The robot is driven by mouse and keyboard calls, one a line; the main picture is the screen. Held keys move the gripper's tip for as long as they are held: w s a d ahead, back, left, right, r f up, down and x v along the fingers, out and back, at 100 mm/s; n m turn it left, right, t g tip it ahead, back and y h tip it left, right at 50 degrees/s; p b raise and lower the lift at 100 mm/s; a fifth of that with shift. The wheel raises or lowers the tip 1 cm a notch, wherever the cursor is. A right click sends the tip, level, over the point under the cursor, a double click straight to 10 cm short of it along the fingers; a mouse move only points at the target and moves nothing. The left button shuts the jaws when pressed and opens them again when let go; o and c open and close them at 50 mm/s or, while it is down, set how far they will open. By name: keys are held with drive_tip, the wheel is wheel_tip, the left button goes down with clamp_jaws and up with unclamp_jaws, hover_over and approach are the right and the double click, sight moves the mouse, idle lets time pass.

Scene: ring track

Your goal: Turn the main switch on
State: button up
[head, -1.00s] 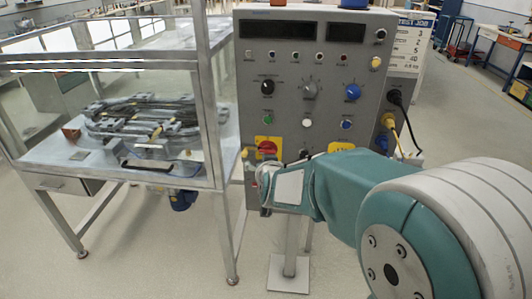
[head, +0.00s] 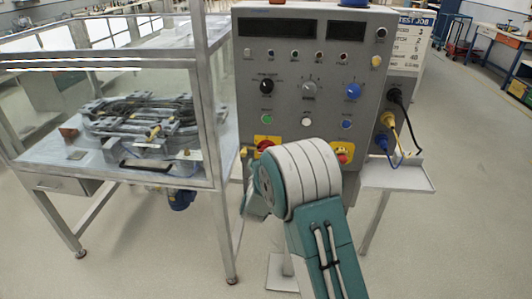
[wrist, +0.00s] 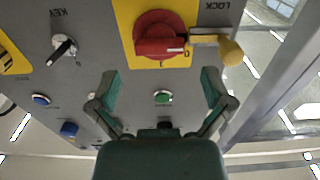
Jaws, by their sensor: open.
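The main switch is a red rotary knob (wrist: 158,36) on a yellow plate (wrist: 123,14) at the top of the wrist view. In the head view the red knob (head: 264,144) shows at the lower left of the grey panel, partly covered by my arm. A white mark is on the knob's edge, and a yellowish lever or lock (wrist: 230,50) sits beside it under the word LOCK. My gripper (wrist: 160,85) is open and empty, its fingers apart in front of the panel and below the knob in the wrist view. In the head view my arm hides the fingers.
A green button (wrist: 163,97) shows between my fingers, with a key switch (wrist: 63,47) to the left. A glass-walled bench (head: 150,150) stands left, and a small shelf (head: 400,176) with cables is right.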

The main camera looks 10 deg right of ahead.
drive_tip(key=x, duration=0.6)
drive_tip(key=c, duration=1)
